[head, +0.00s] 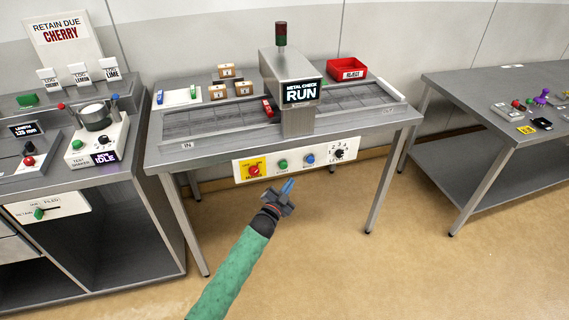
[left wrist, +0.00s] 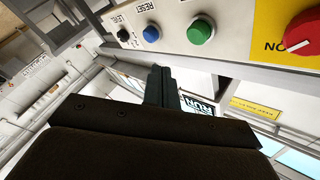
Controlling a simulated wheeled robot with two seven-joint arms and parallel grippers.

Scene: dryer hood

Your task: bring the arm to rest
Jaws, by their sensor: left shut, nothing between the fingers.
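My left gripper (head: 286,187) is shut and empty in the head view. It is in front of the control panel (head: 268,178) on the front edge of the metal check table, a little below the green and blue buttons and apart from them as far as I can tell. In the left wrist view the shut fingers (left wrist: 162,88) point up beneath the panel, which carries a blue button (left wrist: 151,33), a green button (left wrist: 201,31) and a red knob (left wrist: 302,34). My right gripper is in neither view.
The metal check machine (head: 288,82) shows RUN and stands over a conveyor (head: 215,120). A red reject tray (head: 346,70) sits behind. Benches stand left (head: 110,170) and right (head: 480,110). The floor (head: 330,270) in front is clear.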

